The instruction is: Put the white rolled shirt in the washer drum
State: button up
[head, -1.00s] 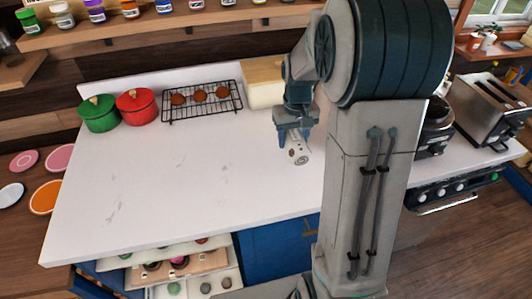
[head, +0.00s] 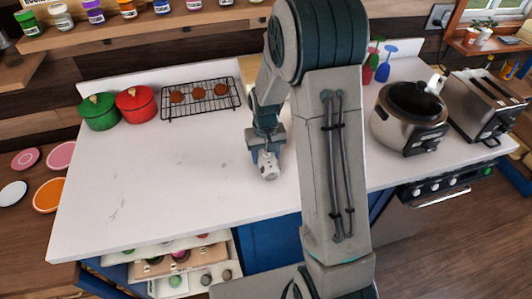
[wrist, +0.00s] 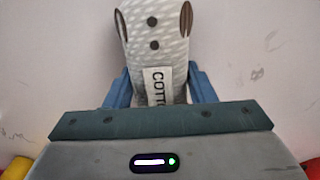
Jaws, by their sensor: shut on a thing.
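My gripper (head: 267,158) is shut on the white rolled shirt (head: 269,172), which hangs from the fingers above the white counter. In the wrist view the shirt (wrist: 158,45) is a pale, grey-flecked roll with dark round spots and a label reading "COTTO", the rest of the word being hidden. The blue fingers (wrist: 160,90) stand on either side of it. The washer drum does not show in any view.
The white counter (head: 160,190) is clear at the middle and left. A green pot (head: 98,112), a red pot (head: 137,104) and a wire rack (head: 166,108) with several brown round things stand at the back. A cooker (head: 400,120) and a toaster (head: 480,105) stand at right. An open drawer (head: 130,262) juts out below the front edge.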

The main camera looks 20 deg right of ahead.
jog(key=shift+f, duration=0.2)
jog(key=o, duration=1.1)
jog(key=shift+r, duration=0.1)
jog(key=shift+c, duration=0.2)
